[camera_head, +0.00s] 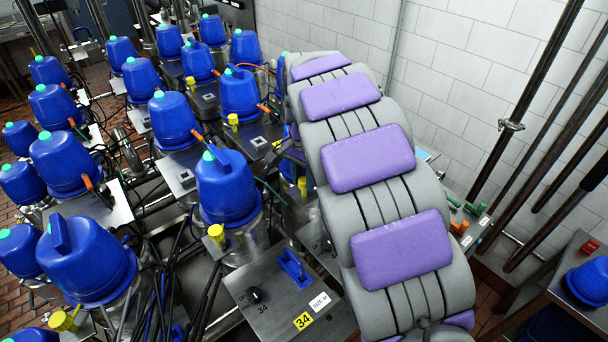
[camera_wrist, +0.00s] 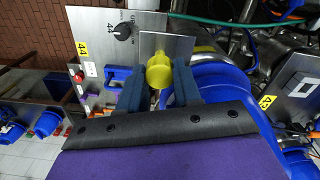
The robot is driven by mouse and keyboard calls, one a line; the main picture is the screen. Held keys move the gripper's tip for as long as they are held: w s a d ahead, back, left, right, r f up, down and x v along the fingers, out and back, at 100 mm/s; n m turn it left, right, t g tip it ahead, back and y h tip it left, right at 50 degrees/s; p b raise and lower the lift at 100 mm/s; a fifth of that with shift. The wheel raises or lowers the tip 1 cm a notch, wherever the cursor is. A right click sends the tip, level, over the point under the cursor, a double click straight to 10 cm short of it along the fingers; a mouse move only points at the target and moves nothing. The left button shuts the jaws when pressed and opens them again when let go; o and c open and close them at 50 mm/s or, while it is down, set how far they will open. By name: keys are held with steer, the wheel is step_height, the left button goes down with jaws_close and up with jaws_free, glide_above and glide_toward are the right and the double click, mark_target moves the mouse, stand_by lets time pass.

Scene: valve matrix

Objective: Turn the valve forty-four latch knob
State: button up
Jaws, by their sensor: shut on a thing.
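In the wrist view, the yellow latch knob (camera_wrist: 159,72) stands between the two dark blue-grey fingers of my gripper (camera_wrist: 159,88). My gripper is shut on the knob. A metal plate (camera_wrist: 105,25) with a yellow "44" label (camera_wrist: 83,50) and a black dial (camera_wrist: 122,31) lies just beyond and to the left. A large blue valve cap (camera_wrist: 228,82) is close beside the right finger, partly hidden by my gripper. In the head view, my arm hides my gripper and this knob.
A plate labelled "43" (camera_wrist: 300,92) lies right in the wrist view, with hoses (camera_wrist: 235,18) above it. In the head view, rows of blue-capped valves (camera_head: 228,188) crowd the left, a plate labelled "34" (camera_head: 275,300) is in front, and a white block wall (camera_head: 450,90) stands behind.

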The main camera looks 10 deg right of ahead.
mark_target(302, 178)
steer(key=shift+w+r+m, duration=0.1)
steer(key=shift+r+m, duration=0.1)
steer(key=shift+m, duration=0.7)
steer(key=o, duration=0.6)
steer(key=shift+o, duration=0.8)
steer(key=shift+a+f, duration=0.1)
step_height(302, 178, up, 17)
steer(key=shift+p, duration=0.4)
steer(key=shift+w, duration=0.1)
